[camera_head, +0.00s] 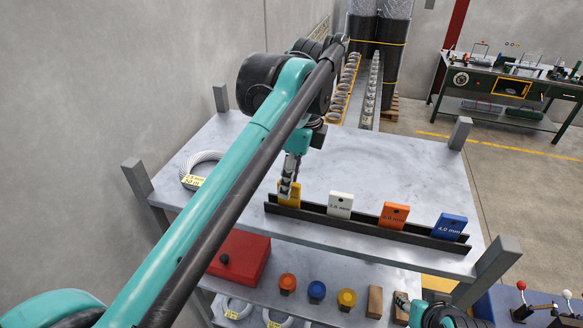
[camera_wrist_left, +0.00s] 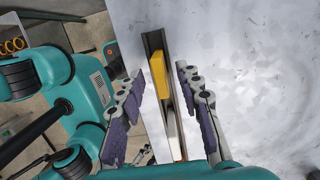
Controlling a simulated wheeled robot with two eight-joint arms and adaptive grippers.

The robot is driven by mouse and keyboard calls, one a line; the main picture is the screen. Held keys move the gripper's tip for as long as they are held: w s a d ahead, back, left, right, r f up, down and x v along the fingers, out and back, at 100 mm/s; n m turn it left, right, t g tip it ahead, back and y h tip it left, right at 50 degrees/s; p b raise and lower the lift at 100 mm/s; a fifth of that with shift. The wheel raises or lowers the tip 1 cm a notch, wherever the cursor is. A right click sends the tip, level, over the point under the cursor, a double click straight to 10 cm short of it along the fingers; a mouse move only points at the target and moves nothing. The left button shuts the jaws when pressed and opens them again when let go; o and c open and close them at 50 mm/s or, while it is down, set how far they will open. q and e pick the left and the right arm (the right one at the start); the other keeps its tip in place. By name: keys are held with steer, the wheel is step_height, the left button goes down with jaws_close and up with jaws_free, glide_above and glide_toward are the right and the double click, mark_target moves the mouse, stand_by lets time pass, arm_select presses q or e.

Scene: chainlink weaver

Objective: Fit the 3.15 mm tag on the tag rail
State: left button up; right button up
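A yellow tag (camera_head: 295,198) stands in the dark tag rail (camera_head: 330,219) at its left end; its print is hidden. My left gripper (camera_head: 288,180) is right above and around it. In the left wrist view the fingers (camera_wrist_left: 160,72) are spread, one on each side of the yellow tag (camera_wrist_left: 158,75), with gaps between. A white tag (camera_head: 340,205), an orange tag (camera_head: 394,215) and a blue tag (camera_head: 450,226) marked 4.0 mm stand farther right in the rail. My right gripper (camera_head: 402,303) shows partly at the bottom edge; its opening is unclear.
A wire coil (camera_head: 206,166) with a yellow label lies on the grey tabletop (camera_head: 390,165). Corner posts rise at the table's edges. The lower shelf holds a red box (camera_head: 240,257), several coloured knobs and wooden blocks. The tabletop behind the rail is clear.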

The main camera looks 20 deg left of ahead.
arm_select(q)
step_height(320, 180, up, 12)
steer(key=d, duration=0.2)
steer(key=shift+s+f, duration=0.2)
